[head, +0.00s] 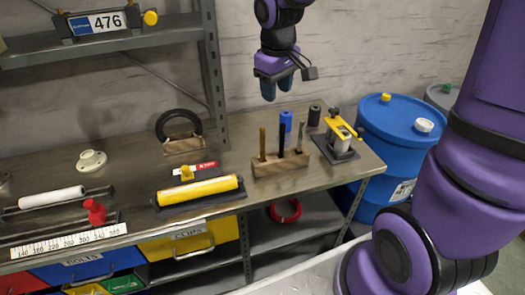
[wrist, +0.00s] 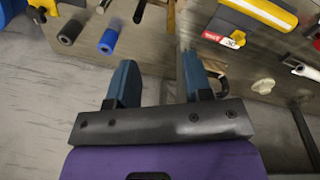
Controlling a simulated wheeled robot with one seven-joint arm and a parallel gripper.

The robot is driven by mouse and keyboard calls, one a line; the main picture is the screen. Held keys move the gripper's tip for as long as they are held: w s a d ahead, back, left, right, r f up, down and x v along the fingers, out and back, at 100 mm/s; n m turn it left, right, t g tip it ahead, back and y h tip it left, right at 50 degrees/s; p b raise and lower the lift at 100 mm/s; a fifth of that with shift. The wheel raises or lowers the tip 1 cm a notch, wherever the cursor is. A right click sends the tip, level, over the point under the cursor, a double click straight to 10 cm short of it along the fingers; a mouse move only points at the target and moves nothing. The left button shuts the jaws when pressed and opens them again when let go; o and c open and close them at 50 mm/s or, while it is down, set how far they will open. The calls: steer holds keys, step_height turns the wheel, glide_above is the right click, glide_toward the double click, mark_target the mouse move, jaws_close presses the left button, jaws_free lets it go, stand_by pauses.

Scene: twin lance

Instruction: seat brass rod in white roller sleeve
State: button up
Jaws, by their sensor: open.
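The brass rod (head: 262,142) stands upright in the left hole of a wooden block (head: 280,164) on the bench. A black rod (head: 282,138) and a silver rod (head: 301,136) stand beside it. The white roller sleeve (head: 52,197) lies sideways on a dark frame at the bench's left. My gripper (head: 284,86) is open and empty, above and behind the block, pointing down. In the wrist view, the open fingers (wrist: 160,80) show with nothing between them; the brass rod (wrist: 171,16) is at the top edge, partly cut off.
A blue cylinder (head: 286,121) and a dark cylinder (head: 314,116) stand behind the block. A yellow roller (head: 197,189) lies front centre. A shelf post (head: 215,80) rises left of my gripper. Blue drums (head: 395,125) stand right.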

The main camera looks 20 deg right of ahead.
steer(key=n+g, duration=0.1)
glide_toward(262, 137)
steer(key=shift+w+d+y, duration=0.3)
steer(key=shift+w+d, duration=0.05)
steer(key=shift+w, duration=0.05)
step_height(262, 137, down, 5)
steer(key=shift+f, duration=0.1)
steer(key=shift+d+f, duration=0.1)
steer(key=shift+f, duration=2.7)
jaws_close()
